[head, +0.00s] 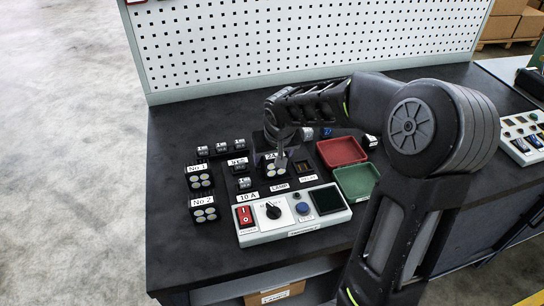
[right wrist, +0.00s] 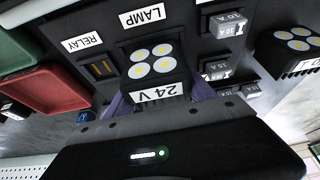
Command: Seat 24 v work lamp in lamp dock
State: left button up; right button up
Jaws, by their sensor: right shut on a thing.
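The 24 V work lamp (right wrist: 153,62) is a dark block with several pale yellow round lights and a white "24 V" label. My right gripper (right wrist: 158,98) is shut on it, one finger on each side. In the head view the lamp (head: 276,168) is upright under my right gripper (head: 281,150), which partly covers it. It stands at the lamp dock, right behind the white LAMP label (right wrist: 142,16). The dock itself is hidden by the lamp, so I cannot tell whether the lamp is fully down. My left gripper is out of view.
Lamps No 1 (head: 199,180) and No 2 (head: 205,212) stand at left, near several small fuses (head: 220,147). A relay slot (right wrist: 101,68) is beside the lamp. Red (head: 341,151) and green (head: 357,181) trays are to the right. A switch panel (head: 330,220) lies in front; a pegboard (head: 310,40) stands behind.

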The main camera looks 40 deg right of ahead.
jog(key=shift+f+b, duration=0.25)
jog(key=shift+b, duration=0.1)
dwell(0.6)
jog(key=o, duration=1.9)
jog(key=shift+b+v, duration=0.35)
jog(key=shift+v, duration=3.6)
jog(key=shift+a, duration=0.1)
